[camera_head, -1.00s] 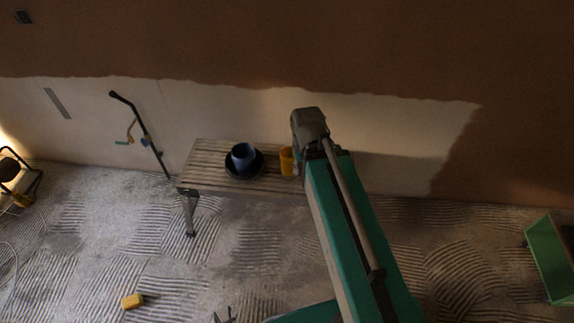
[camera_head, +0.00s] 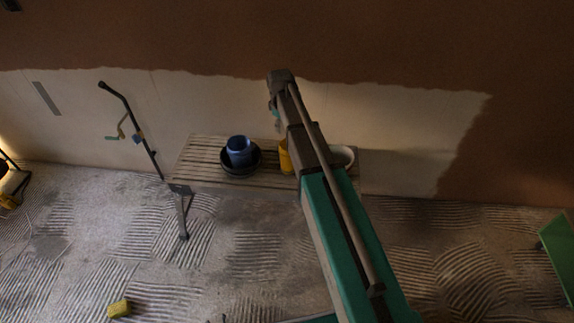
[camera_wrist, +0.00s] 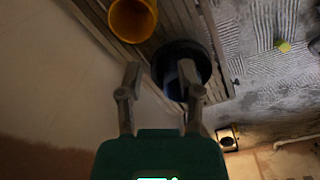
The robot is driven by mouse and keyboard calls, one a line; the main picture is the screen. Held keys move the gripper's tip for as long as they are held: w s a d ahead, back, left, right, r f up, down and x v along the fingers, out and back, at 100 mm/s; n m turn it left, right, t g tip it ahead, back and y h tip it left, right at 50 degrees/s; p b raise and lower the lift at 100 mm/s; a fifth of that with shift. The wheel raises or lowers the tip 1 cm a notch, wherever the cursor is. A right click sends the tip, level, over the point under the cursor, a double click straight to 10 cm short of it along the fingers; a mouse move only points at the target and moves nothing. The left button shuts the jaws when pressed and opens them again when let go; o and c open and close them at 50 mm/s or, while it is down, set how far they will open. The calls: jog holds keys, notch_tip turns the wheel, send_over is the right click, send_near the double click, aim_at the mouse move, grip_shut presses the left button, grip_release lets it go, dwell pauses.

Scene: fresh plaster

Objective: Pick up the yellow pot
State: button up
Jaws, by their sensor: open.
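The yellow pot (camera_head: 285,157) stands on the slatted bench (camera_head: 205,177), partly hidden behind my arm in the head view. In the wrist view the yellow pot (camera_wrist: 133,18) is at the top, cut off by the frame edge, with its open mouth showing. My gripper (camera_wrist: 158,75) is open and empty, its two fingers apart. The pot lies beyond the fingertips and a little to their left, apart from them. In the head view my gripper is mostly hidden by the arm.
A blue pot (camera_head: 239,148) sits in a dark bowl (camera_head: 228,170) left of the yellow pot. A white bowl (camera_head: 345,155) is on the bench right of my arm. A yellow sponge-like block (camera_head: 119,308) lies on the floor. A plastered wall (camera_head: 420,120) stands behind the bench.

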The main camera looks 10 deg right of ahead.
jog(key=shift+w+a+f, duration=0.1)
jog(key=shift+w+f, duration=0.1)
jog(key=shift+w, duration=0.3)
jog(key=shift+f, duration=0.15)
jog(key=b, duration=0.9)
send_near(288, 157)
jog(key=a+f, duration=0.1)
jog(key=a, duration=0.1)
jog(key=shift+w+a+f, duration=0.1)
jog(key=shift+w+f, duration=0.1)
jog(key=shift+w, duration=0.3)
jog(key=shift+f, duration=0.1)
jog(key=shift+w+d+f+b, duration=0.1)
jog(key=shift+d+f+b, duration=0.05)
jog(key=shift+f+b, duration=1.1)
jog(key=shift+w+d+f+b, duration=0.15)
jog(key=shift+f+b, duration=1.05)
jog(key=shift+f, duration=0.05)
